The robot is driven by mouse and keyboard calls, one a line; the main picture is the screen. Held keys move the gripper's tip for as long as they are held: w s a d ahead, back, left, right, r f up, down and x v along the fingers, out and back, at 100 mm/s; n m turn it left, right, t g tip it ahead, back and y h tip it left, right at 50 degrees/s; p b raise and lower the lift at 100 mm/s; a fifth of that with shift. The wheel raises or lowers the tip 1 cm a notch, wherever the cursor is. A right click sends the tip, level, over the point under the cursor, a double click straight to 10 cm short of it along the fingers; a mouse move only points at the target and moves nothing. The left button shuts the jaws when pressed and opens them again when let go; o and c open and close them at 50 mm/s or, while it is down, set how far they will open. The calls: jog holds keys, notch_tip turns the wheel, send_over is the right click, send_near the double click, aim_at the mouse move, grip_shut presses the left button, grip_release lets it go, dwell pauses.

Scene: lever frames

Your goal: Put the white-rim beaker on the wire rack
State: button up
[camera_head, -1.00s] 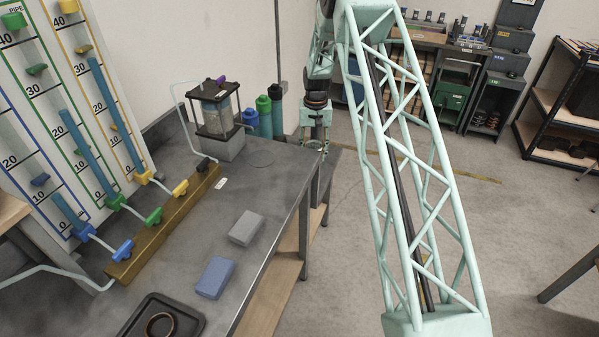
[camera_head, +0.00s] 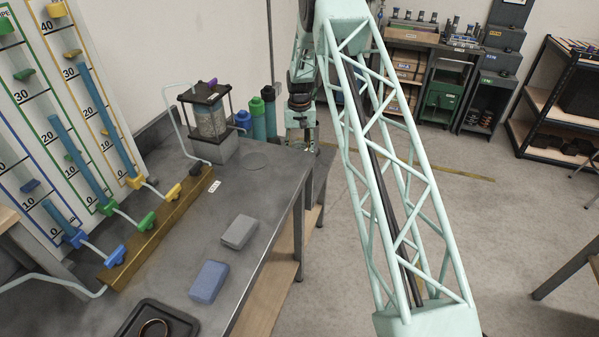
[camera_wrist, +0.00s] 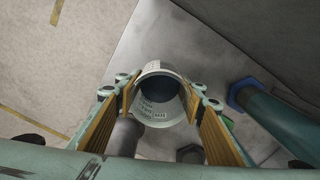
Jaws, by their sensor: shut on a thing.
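My gripper (camera_head: 301,138) is at the far right corner of the grey workbench in the head view, to the right of the bottles. In the wrist view my gripper (camera_wrist: 160,92) has its orange-brown pads on either side of a pale cup-like beaker (camera_wrist: 156,112) and is shut on it. The beaker has a light rim, a dark inside and small printed marks with a label. In the head view I cannot make out the beaker at the gripper. I cannot identify a wire rack in either view.
The workbench (camera_head: 190,243) carries a grey block (camera_head: 239,232), a blue block (camera_head: 208,282), a black tray (camera_head: 185,321) and a brown valve bar (camera_head: 155,240). Blue and green bottles (camera_head: 257,120) stand at its back. Open floor lies right of the bench.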

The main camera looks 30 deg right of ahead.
aim_at(299, 147)
jog(key=shift+f+b, duration=0.35)
jog(key=shift+f, duration=1.85)
jog(key=shift+f+b, duration=0.4)
jog(key=shift+f, duration=1.45)
jog(key=shift+f, duration=0.2)
jog(key=o, duration=1)
jog(key=shift+c, duration=0.2)
jog(key=shift+r, duration=0.15)
notch_tip(299, 147, up, 11)
jog(key=shift+r+p, duration=0.15)
jog(key=shift+p, duration=1.1)
jog(key=shift+r, duration=0.4)
jog(key=shift+r, duration=0.1)
